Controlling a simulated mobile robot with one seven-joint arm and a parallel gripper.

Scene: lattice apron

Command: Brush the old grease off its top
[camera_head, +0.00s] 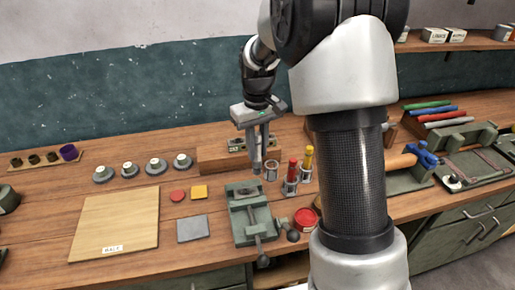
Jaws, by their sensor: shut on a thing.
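My gripper (257,168) points down above the middle of the bench, just behind the green-grey vise (243,192). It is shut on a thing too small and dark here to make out. A red-handled tool (292,170) and a yellow-handled tool (308,156) stand upright in metal holders right of the gripper. Another metal holder (271,172) beside the fingertips shows no handle. Which thing bears the old grease, I cannot tell. My arm hides part of the bench to the right.
Behind the gripper is a wooden block (212,160). Several grey knobbed discs (155,165) stand left. A wooden board (116,225), red disc (177,196), yellow square (199,192) and grey plate (193,229) lie in front. A red tin (305,218) sits right of the vise.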

